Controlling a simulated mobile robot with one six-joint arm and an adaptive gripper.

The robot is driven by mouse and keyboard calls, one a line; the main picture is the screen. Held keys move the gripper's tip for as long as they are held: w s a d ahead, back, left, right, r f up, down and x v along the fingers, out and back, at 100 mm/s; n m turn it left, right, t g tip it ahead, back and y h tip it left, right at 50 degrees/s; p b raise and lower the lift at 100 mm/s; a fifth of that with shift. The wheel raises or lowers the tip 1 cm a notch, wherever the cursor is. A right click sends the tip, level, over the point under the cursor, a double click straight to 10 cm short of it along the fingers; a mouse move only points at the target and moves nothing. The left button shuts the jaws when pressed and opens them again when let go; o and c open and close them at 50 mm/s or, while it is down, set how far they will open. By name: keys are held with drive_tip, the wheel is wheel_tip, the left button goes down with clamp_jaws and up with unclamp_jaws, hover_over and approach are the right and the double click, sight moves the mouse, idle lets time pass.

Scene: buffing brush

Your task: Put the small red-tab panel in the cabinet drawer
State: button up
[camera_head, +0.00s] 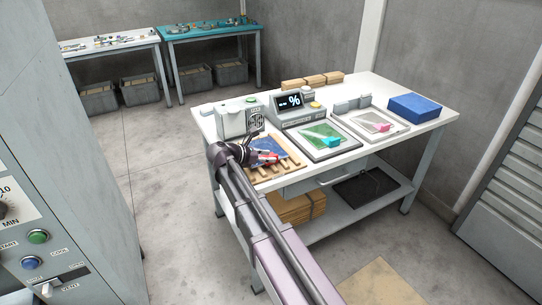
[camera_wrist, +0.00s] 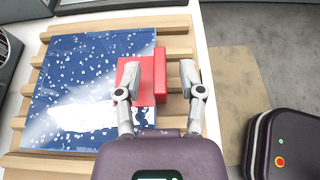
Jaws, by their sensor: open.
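The small panel is a blue sheet with white specks (camera_wrist: 75,75) and a red tab (camera_wrist: 160,75) at its right edge. It lies flat on a slatted wooden rack (camera_wrist: 178,22). In the head view the panel (camera_head: 262,144) is partly hidden by my arm. My gripper (camera_wrist: 160,72) is open, with its fingers to either side of the red tab. The left finger overlaps the tab in the picture; contact cannot be told. A grey drawer-like front (camera_head: 318,182) shows under the worktable; whether it is the cabinet drawer is unclear.
The white worktable (camera_head: 430,122) also holds a display device (camera_head: 290,105), two framed trays with a green (camera_head: 322,133) and a pale panel (camera_head: 372,125), and a blue box (camera_head: 413,107). A control cabinet (camera_head: 40,210) stands at left.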

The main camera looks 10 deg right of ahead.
drive_tip(key=p+v, duration=0.3)
drive_tip(key=v, duration=0.7)
drive_tip(key=shift+a+r+p, duration=0.15)
drive_tip(key=shift+a+p, duration=0.05)
drive_tip(key=shift+p, duration=0.15)
drive_tip(key=shift+s, duration=0.1)
drive_tip(key=s+d+f+m+y, duration=0.1)
drive_tip(key=d, duration=0.1)
drive_tip(key=s+d+f+m+g, duration=0.1)
drive_tip(key=s+d+m, duration=0.1)
drive_tip(key=s+d+f+m+y, duration=0.1)
drive_tip(key=d+f, duration=0.1)
drive_tip(key=shift+s+d+m+g+y, duration=0.15)
drive_tip(key=shift+m+g+y, duration=0.15)
drive_tip(key=shift+g, duration=0.1)
drive_tip(key=s+d+f+m+g+y, duration=0.1)
drive_tip(key=s+d+f+m+y, duration=0.2)
drive_tip(key=s+m+y, duration=0.2)
drive_tip(key=s+d+f+m+g+y, duration=0.1)
drive_tip(key=s+d+f+m+y, duration=0.3)
drive_tip(key=s+m, duration=0.6)
drive_tip(key=shift+s+f+m+g+y, duration=0.35)
drive_tip(key=shift+m+y, duration=0.25)
drive_tip(key=shift+m, duration=0.4)
drive_tip(key=shift+r, duration=0.1)
